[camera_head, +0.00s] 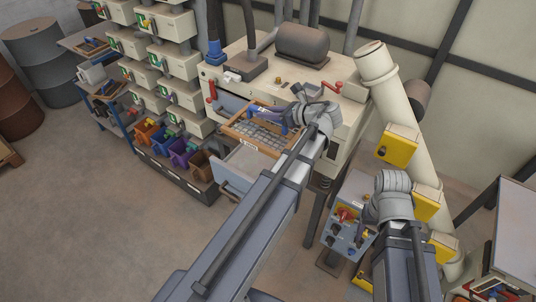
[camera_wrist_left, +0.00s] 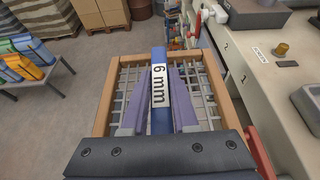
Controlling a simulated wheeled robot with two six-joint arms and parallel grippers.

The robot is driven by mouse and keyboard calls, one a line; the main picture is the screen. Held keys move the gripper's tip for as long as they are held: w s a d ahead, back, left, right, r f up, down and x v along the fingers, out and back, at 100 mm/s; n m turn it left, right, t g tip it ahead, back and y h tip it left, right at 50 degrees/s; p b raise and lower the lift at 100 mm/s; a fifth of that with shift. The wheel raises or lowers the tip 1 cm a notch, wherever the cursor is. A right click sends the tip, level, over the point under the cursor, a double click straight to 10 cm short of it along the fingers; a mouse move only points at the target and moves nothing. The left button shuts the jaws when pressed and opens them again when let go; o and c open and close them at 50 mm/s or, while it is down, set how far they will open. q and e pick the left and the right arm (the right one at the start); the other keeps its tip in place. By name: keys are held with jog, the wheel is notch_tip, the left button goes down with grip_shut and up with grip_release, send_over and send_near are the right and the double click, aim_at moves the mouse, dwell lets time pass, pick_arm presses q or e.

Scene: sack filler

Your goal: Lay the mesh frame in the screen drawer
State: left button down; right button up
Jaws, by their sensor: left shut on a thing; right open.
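The mesh frame (camera_wrist_left: 103,100) has a wooden rim, a metal grid and a blue centre bar labelled "6 mm". My left gripper (camera_wrist_left: 160,95) has its two purple fingers closed on that bar. In the head view the frame (camera_head: 235,133) is at the machine's front, above or at the back of a pulled-out pale drawer (camera_head: 246,167), seemingly the screen drawer. I cannot tell whether they touch. My left gripper (camera_head: 270,115) is partly hidden by its wrist. My right gripper (camera_head: 366,213) is open beside the control box, partly hidden by its arm.
The cream machine (camera_head: 345,125) stands behind the frame, with red handles (camera_head: 211,92) on its front. A control box (camera_head: 343,222) is near my right arm. The floor at front left is clear.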

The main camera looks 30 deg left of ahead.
pick_arm(q)
notch_tip(320, 180, down, 13)
jog(key=b, duration=1.2)
jog(key=shift+r, duration=0.15)
notch_tip(320, 180, down, 4)
jog(key=b, duration=0.4)
jog(key=shift+f, duration=0.2)
jog(key=shift+f+b, duration=0.2)
jog(key=shift+b, duration=0.15)
jog(key=c, duration=0.7)
grip_release()
jog(key=shift+r, duration=0.15)
